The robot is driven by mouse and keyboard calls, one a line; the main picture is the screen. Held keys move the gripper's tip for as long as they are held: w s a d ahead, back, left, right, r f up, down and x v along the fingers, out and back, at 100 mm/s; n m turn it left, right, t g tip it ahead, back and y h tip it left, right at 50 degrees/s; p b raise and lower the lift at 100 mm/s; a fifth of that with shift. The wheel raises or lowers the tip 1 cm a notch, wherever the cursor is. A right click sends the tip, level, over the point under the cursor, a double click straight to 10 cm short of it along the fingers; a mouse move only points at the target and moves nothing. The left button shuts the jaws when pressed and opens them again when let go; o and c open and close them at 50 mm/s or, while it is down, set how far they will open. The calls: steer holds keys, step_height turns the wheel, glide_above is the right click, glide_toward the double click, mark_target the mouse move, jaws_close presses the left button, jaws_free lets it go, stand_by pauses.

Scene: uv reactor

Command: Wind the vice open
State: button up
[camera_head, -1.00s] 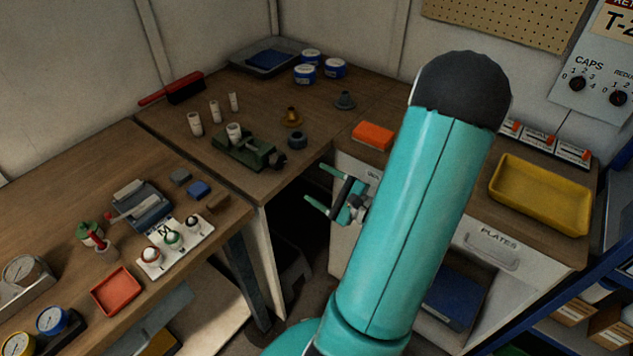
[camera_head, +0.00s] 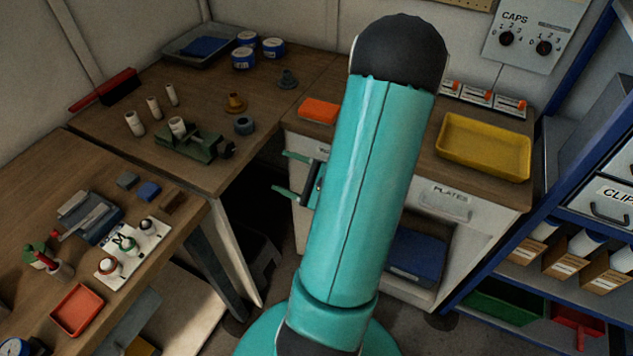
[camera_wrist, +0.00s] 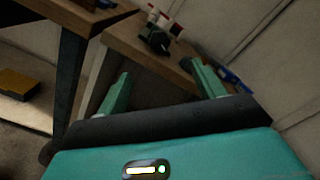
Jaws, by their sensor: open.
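The vice (camera_head: 188,144) is a small dark green one on the wooden bench in the head view, with a white cylinder (camera_head: 178,127) upright at its jaws. A dark round part (camera_head: 227,147) sits at its right end; I cannot make out a handle. My gripper (camera_head: 281,172) is open and empty, right of the vice and off the bench's front edge, partly hidden by my teal arm. In the wrist view, my gripper's two green fingers (camera_wrist: 160,88) are spread apart, and the dark vice (camera_wrist: 154,38) shows small and blurred beyond them.
Several white cylinders (camera_head: 153,107), a brass cone (camera_head: 236,103) and a grey ring (camera_head: 244,125) stand near the vice. A yellow tray (camera_head: 485,146) is on the right counter. A gap opens between bench and counter.

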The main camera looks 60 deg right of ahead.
steer(key=s, duration=1.1)
steer(key=shift+d, duration=0.2)
steer(key=shift+w, duration=0.15)
